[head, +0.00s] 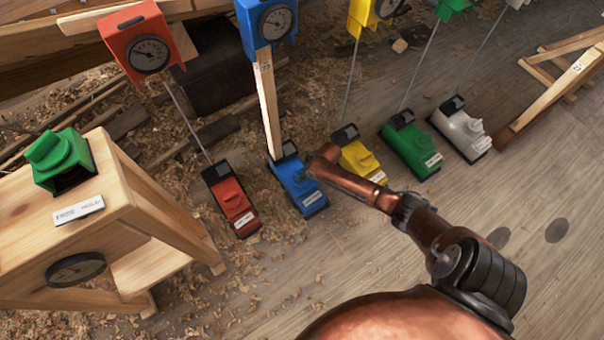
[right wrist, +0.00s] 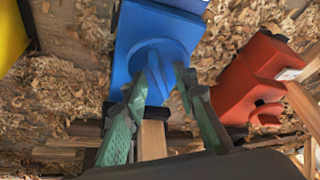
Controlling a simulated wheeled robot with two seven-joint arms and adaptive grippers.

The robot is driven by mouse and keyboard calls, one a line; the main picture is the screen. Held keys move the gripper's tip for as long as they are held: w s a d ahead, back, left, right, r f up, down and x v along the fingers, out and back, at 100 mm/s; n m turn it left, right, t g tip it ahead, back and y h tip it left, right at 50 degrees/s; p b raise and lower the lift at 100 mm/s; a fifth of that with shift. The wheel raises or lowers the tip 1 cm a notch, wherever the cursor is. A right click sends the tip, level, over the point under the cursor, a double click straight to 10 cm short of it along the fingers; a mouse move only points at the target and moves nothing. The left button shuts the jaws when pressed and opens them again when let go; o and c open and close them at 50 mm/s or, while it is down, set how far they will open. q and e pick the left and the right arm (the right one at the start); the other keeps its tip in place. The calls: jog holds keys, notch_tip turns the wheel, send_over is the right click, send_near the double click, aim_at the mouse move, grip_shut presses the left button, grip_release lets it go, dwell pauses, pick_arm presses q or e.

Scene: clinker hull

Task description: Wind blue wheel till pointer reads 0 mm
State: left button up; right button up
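The blue floor unit (head: 310,203) stands on the boards between the red and yellow units. A pale wooden post joins it to the blue gauge box (head: 250,32), whose round dial (head: 276,22) has a pointer too small to read. In the right wrist view the blue wheel (right wrist: 166,58) is a round knob with a raised grip on the blue block. My right gripper (right wrist: 167,68) is at the wheel, its two green fingers apart on either side of the grip; firm contact is not visible. In the head view my wrist hides part of the wheel. My left gripper is out of view.
Similar units in red (head: 232,200), yellow (head: 358,160), green (head: 411,148) and white (head: 461,132) stand in the row, close beside the blue one. A wooden stand (head: 160,200) with a green knob block (head: 62,160) is at left. Shavings litter the floor.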

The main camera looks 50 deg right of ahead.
jog(key=shift+c, duration=0.2)
grip_shut()
